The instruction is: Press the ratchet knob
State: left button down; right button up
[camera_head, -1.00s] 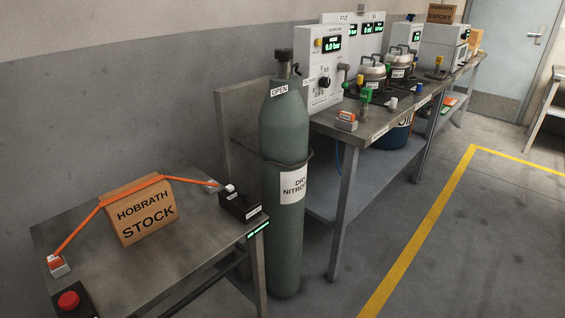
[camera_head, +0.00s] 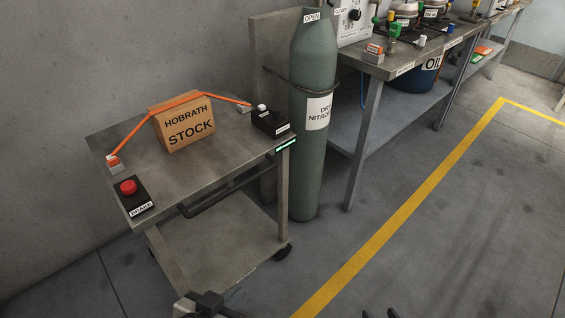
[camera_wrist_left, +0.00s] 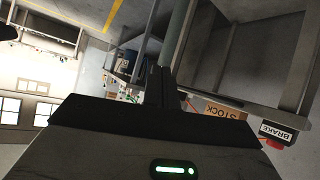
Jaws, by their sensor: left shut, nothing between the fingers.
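The ratchet is a black box with a pale knob (camera_head: 262,108) at the cart's right back corner. An orange strap (camera_head: 205,93) runs from it over the HOBRATH STOCK carton (camera_head: 185,124) to a buckle (camera_head: 114,162) at the left. My left gripper (camera_head: 207,302) is low in the head view, in front of the cart and apart from the knob. In the left wrist view its fingers (camera_wrist_left: 158,88) are together and empty; the carton (camera_wrist_left: 225,111) shows sideways beyond. My right gripper (camera_head: 379,314) barely shows at the bottom edge, two dark fingertips apart.
A red BRAKE button (camera_head: 128,187) sits on the cart's (camera_head: 222,160) front left corner; a handle bar (camera_head: 235,190) runs along the near side. A green nitrogen cylinder (camera_head: 313,160) stands just right of the cart. A workbench (camera_head: 385,68) is beyond. The floor at right is clear.

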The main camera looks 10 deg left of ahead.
aim_at(274, 111)
jog(key=z, duration=1.05)
jog(key=i, duration=0.75)
jog(key=u, duration=1.8)
jog(key=k, duration=0.5)
jog(key=u, duration=1.15)
jog(key=i, duration=0.75)
jog(key=z, duration=1.6)
